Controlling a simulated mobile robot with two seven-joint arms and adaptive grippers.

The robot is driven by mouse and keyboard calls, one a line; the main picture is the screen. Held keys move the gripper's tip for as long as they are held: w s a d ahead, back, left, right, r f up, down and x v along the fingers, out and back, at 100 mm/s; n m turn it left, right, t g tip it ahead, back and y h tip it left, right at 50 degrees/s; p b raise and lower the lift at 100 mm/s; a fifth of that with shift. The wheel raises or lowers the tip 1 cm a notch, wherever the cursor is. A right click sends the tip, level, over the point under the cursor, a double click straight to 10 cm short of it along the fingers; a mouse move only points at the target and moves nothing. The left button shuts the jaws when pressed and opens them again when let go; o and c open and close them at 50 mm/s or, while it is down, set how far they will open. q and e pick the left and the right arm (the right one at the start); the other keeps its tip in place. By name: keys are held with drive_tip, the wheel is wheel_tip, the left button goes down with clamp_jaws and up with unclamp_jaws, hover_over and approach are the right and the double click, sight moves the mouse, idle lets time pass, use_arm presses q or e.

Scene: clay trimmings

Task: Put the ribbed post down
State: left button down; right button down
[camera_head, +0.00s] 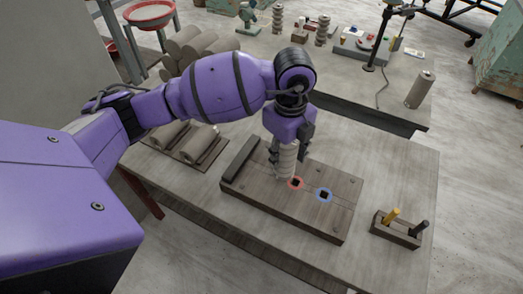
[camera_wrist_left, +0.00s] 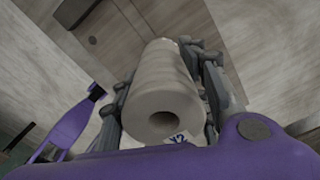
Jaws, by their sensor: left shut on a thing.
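My left gripper (camera_head: 287,158) is shut on the ribbed post (camera_head: 286,163), a grey-beige cylinder held roughly upright over the dark wooden board (camera_head: 262,193). In the left wrist view the post (camera_wrist_left: 162,85) sits between the fingers, its end with a round hole facing the camera. Its lower end appears just left of the red-ringed square hole (camera_head: 296,183); I cannot tell whether it touches the board. A blue-ringed square hole (camera_head: 324,195) lies farther right on the board. My right gripper is not in view.
A dark bar (camera_head: 240,158) lies along the board's left edge. A small wooden holder (camera_head: 396,231) with a yellow and a dark handle stands at right. Grey cylinders (camera_head: 199,145) lie on a tray at left. A back table (camera_head: 340,88) carries more cylinders and tools.

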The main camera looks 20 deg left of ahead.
use_arm(q)
drive_tip(key=shift+f, duration=0.95)
drive_tip(key=shift+f, duration=0.2)
drive_tip(key=c, duration=1)
unclamp_jaws()
wheel_tip(320, 180, up, 11)
drive_tip(key=shift+r+p, duration=0.1)
drive_tip(key=shift+p, duration=0.2)
drive_tip(key=shift+r, duration=0.55)
